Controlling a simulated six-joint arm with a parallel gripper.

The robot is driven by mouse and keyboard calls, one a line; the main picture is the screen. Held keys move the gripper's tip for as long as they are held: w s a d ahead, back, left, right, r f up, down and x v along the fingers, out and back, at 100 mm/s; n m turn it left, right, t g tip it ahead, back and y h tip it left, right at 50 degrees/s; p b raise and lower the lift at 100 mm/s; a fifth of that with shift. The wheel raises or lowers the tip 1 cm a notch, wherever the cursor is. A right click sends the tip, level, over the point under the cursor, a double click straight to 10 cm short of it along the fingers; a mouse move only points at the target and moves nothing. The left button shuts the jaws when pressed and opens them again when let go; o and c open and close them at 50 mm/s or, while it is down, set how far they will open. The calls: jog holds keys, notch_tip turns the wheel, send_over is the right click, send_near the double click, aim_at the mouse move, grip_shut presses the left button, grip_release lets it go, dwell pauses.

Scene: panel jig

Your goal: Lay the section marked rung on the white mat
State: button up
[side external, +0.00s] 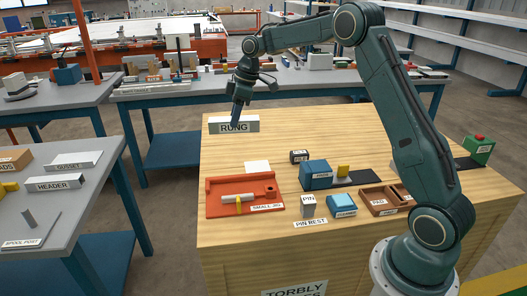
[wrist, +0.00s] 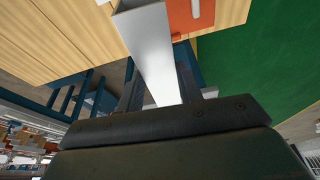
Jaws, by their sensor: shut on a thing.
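The section marked RUNG (side external: 246,126) is a light grey bar with its label facing the side camera. It is at the far left corner of the wooden bench; I cannot tell whether it touches the top. My gripper (side external: 236,119) points down and is shut on it near its middle. In the wrist view the bar (wrist: 150,45) runs between the fingers of my gripper (wrist: 158,82). The white mat (side external: 257,167) is a small pale square nearer the camera, behind the orange jig, with nothing on it.
Right of the mat are a black labelled block (side external: 299,156), a blue block (side external: 316,175), a pin rest (side external: 308,206) and a brown tray (side external: 379,199). Bare wood lies between the rung and the mat.

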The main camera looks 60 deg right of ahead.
jog(key=d+m+h, duration=0.1)
jog(key=d+m, duration=0.3)
jog(key=d, duration=0.8)
jog(key=shift+t, duration=0.3)
jog(key=f, duration=1.6)
jog(key=shift+w+a+f, duration=0.15)
jog(key=shift+a, duration=0.05)
jog(key=shift+f, duration=0.1)
jog(key=shift+f, duration=2)
jog(key=shift+f, duration=0.1)
jog(key=o, duration=1.1)
jog(key=v, duration=1.2)
